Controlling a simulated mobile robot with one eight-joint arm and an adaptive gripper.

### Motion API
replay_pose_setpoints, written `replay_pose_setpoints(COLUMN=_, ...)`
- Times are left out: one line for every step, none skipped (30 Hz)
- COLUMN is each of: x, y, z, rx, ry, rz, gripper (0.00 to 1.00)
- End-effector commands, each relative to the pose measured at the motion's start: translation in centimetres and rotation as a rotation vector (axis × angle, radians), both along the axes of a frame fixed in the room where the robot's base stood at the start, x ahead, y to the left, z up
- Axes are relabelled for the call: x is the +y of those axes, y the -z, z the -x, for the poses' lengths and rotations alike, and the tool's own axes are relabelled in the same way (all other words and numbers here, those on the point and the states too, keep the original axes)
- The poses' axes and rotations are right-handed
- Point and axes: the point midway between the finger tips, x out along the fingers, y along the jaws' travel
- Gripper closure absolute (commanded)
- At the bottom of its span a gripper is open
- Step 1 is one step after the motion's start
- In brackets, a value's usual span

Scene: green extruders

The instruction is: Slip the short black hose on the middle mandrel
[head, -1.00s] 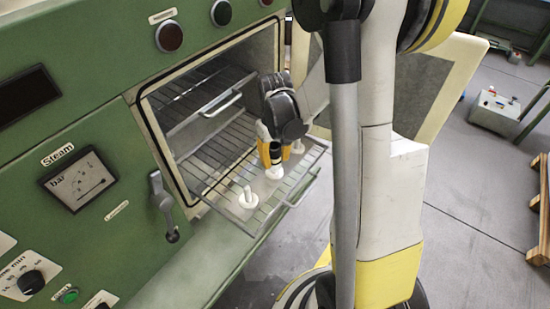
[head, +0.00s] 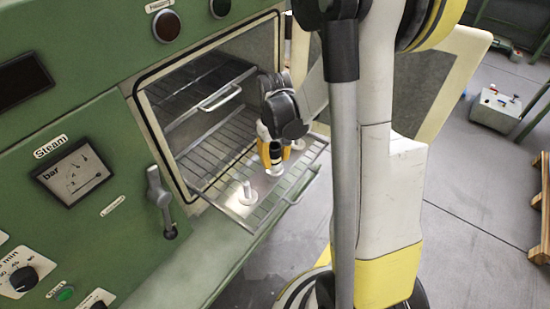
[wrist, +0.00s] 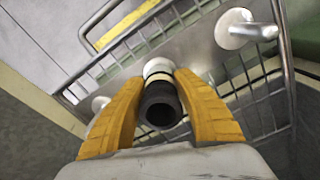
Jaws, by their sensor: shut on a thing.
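My gripper (head: 272,160) is shut on the short black hose (wrist: 160,106), a small dark tube with its open end toward the wrist camera. The yellow fingers hold it from both sides. The middle mandrel (head: 274,171) is white and lies directly beyond the hose, on the pulled-out rack. It also shows past the hose in the wrist view (wrist: 158,68). The hose looks roughly in line with it; whether its far end is around the mandrel's tip, I cannot tell. Another white mandrel (head: 247,196) stands bare on the left, and one (head: 298,144) on the right, partly hidden by my gripper.
The wire rack (head: 222,160) sticks out of the open green steam oven, with its front bar (head: 302,188) beside the mandrels. An upper rack (head: 195,95) with a handle sits above. The oven's open door (head: 432,85) stands to the right, behind my arm.

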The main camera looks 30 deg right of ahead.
Motion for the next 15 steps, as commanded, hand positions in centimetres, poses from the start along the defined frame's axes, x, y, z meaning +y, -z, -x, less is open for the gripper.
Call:
replay_pose_setpoints(x=0.00, y=0.33, z=0.00, rx=0.000, ry=0.000, rz=0.000, gripper=1.00)
replay_pose_setpoints(x=0.00, y=0.41, z=0.00, rx=0.000, ry=0.000, rz=0.000, gripper=1.00)
replay_pose_setpoints(x=0.00, y=0.50, z=0.00, rx=0.000, ry=0.000, rz=0.000, gripper=1.00)
replay_pose_setpoints(x=0.00, y=0.53, z=0.00, rx=0.000, ry=0.000, rz=0.000, gripper=1.00)
replay_pose_setpoints(x=0.00, y=0.55, z=0.00, rx=0.000, ry=0.000, rz=0.000, gripper=1.00)
replay_pose_setpoints(x=0.00, y=0.55, z=0.00, rx=0.000, ry=0.000, rz=0.000, gripper=1.00)
replay_pose_setpoints(x=0.00, y=0.53, z=0.00, rx=0.000, ry=0.000, rz=0.000, gripper=1.00)
replay_pose_setpoints(x=0.00, y=0.51, z=0.00, rx=0.000, ry=0.000, rz=0.000, gripper=1.00)
replay_pose_setpoints(x=0.00, y=0.49, z=0.00, rx=0.000, ry=0.000, rz=0.000, gripper=1.00)
replay_pose_setpoints(x=0.00, y=0.49, z=0.00, rx=0.000, ry=0.000, rz=0.000, gripper=1.00)
replay_pose_setpoints(x=0.00, y=0.48, z=0.00, rx=0.000, ry=0.000, rz=0.000, gripper=1.00)
replay_pose_setpoints(x=0.00, y=0.48, z=0.00, rx=0.000, ry=0.000, rz=0.000, gripper=0.61)
replay_pose_setpoints(x=0.00, y=0.48, z=0.00, rx=0.000, ry=0.000, rz=0.000, gripper=0.52)
replay_pose_setpoints(x=0.00, y=0.48, z=0.00, rx=0.000, ry=0.000, rz=0.000, gripper=0.42)
replay_pose_setpoints(x=0.00, y=0.48, z=0.00, rx=0.000, ry=0.000, rz=0.000, gripper=0.41)
